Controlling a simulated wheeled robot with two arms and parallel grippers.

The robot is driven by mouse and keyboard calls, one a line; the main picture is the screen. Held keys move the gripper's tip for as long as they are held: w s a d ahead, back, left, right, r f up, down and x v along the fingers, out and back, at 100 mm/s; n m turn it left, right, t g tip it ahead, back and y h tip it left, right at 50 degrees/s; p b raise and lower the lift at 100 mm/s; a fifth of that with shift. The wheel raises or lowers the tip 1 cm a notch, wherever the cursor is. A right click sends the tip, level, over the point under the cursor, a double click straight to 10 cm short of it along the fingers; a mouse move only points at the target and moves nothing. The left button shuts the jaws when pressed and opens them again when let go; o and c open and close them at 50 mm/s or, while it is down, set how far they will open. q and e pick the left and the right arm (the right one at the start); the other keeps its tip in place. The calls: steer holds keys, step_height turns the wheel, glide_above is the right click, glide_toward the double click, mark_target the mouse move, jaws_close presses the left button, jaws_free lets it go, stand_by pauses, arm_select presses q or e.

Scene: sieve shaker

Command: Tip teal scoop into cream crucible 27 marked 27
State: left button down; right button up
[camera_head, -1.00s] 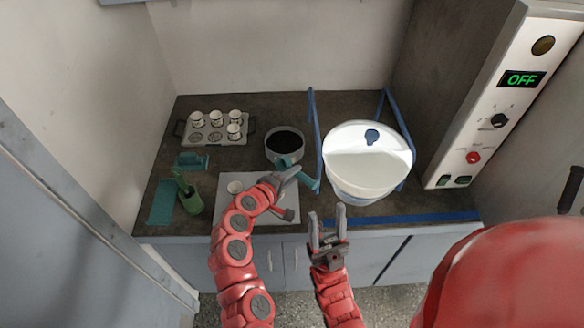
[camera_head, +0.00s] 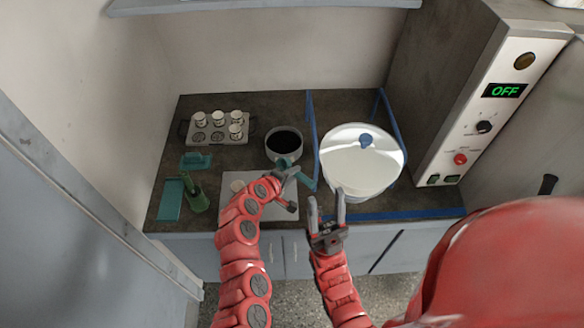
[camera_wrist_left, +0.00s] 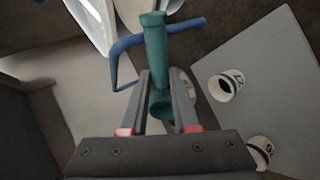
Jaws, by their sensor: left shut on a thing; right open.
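My left gripper (camera_head: 287,175) is shut on the teal scoop (camera_head: 301,178), above the right part of the pale mat. In the left wrist view the scoop's teal handle (camera_wrist_left: 155,45) stands between the two fingers. A cream crucible (camera_head: 237,186) on the mat is partly hidden by my left arm. The left wrist view shows a cream crucible (camera_wrist_left: 226,85) with dark marks, apart from the fingers on their right, and a second one (camera_wrist_left: 260,151) below it. I cannot read their numbers surely. My right gripper (camera_head: 327,222) is open and empty before the white tub.
A dark-filled pot (camera_head: 284,143) stands behind the left gripper. The white tub (camera_head: 360,172) is between blue rails. A green brush (camera_head: 198,200) and teal mat (camera_head: 170,200) lie left. The control panel (camera_head: 490,110) reads OFF.

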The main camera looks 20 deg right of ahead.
arm_select(q)
steer(key=y+p, duration=0.1)
steer(key=p, duration=0.2)
steer(key=g+y+p, duration=0.1)
steer(key=p, duration=0.2)
steer(key=shift+w+d+r, duration=0.15)
steer(key=shift+d+r, duration=0.05)
steer(key=shift+r, duration=0.15)
steer(key=shift+w+d+r+m+g+y, duration=0.1)
steer(key=shift+r+m+g+y, duration=0.1)
steer(key=shift+g+y, duration=0.25)
steer(key=shift+w+d+r+m+g+y, duration=0.1)
steer(key=shift+r+g+y, duration=0.15)
steer(key=shift+y, duration=0.4)
steer(key=y+b, duration=0.1)
steer(key=g+b, duration=0.1)
steer(key=b, duration=0.1)
steer(key=shift+d+f+y, duration=0.15)
steer(key=shift+f+y, duration=0.1)
steer(key=shift+y, duration=0.15)
steer(key=shift+r, duration=0.3)
